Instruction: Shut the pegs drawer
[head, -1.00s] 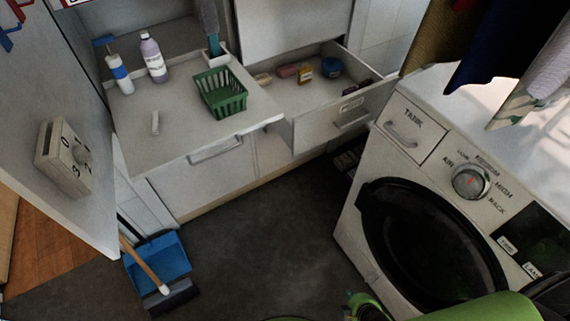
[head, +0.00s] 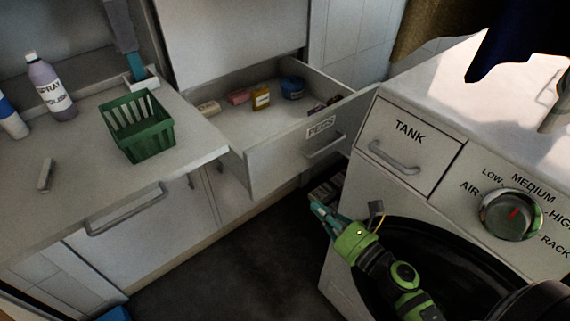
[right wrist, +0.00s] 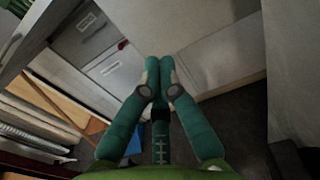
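The pegs drawer (head: 285,155), a white drawer with a "PEGS" label and a bar handle (head: 325,146), stands pulled out in the head view. Several small coloured items lie inside it, among them a yellow one (head: 261,97) and a blue one (head: 292,88). My right gripper (head: 317,206) is below and in front of the drawer front, apart from it in the picture. In the right wrist view its teal fingers (right wrist: 159,64) are together at the tips, with nothing visible between them. My left gripper is not in view.
The white dryer with its "TANK" drawer (head: 408,142) and dial (head: 511,214) stands close on the right. Dark floor (head: 235,265) lies open below the drawer.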

